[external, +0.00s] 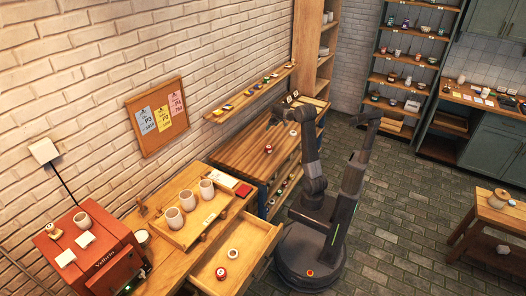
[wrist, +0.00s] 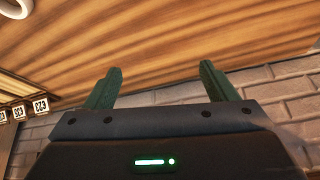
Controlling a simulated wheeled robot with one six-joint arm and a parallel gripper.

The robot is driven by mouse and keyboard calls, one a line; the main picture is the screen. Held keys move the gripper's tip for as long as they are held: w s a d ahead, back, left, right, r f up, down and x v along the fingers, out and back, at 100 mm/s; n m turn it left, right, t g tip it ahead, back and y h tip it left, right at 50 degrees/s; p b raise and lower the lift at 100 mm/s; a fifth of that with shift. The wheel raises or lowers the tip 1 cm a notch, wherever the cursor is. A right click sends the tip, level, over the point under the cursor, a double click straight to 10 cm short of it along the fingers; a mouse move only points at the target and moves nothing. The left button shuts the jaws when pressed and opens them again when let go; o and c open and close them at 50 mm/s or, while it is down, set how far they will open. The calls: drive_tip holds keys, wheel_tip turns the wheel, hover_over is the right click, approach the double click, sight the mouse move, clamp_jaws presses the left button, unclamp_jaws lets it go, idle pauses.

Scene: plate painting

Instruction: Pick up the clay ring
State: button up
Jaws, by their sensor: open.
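A small pale ring (external: 293,133) lies on the wooden worktop near my arm. Another pale ring (external: 233,252) lies in the open drawer; I cannot tell which is the clay ring. In the wrist view, part of a pale ring (wrist: 17,7) shows at the top left corner, cut off by the frame edge. My gripper is over the worktop in the external view, small and dark. In the wrist view my gripper (wrist: 160,68) has its two green fingers apart with nothing between them, and the ring is away from them.
A red-and-white round item (external: 268,149) sits on the worktop (external: 240,150). A tray with several cups (external: 173,218) stands left of the open drawer (external: 207,278). A narrow wall shelf (external: 232,108) with small items runs behind the worktop. Much of the worktop is clear.

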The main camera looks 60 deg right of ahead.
drive_tip(key=s+d+f+m+h+p, duration=0.2)
drive_tip(key=s+d+m+p, duration=0.15)
drive_tip(key=s+d, duration=1.2)
approach(293, 132)
drive_tip(key=x, duration=0.3)
drive_tip(key=shift+w+a+r, duration=0.1)
drive_tip(key=shift+w+a, duration=0.05)
drive_tip(key=shift+s+x, duration=0.2)
drive_tip(key=shift+x, duration=1.1)
drive_tip(key=shift+s+x, duration=0.15)
drive_tip(key=shift+x, duration=1.2)
drive_tip(key=c, duration=1.1)
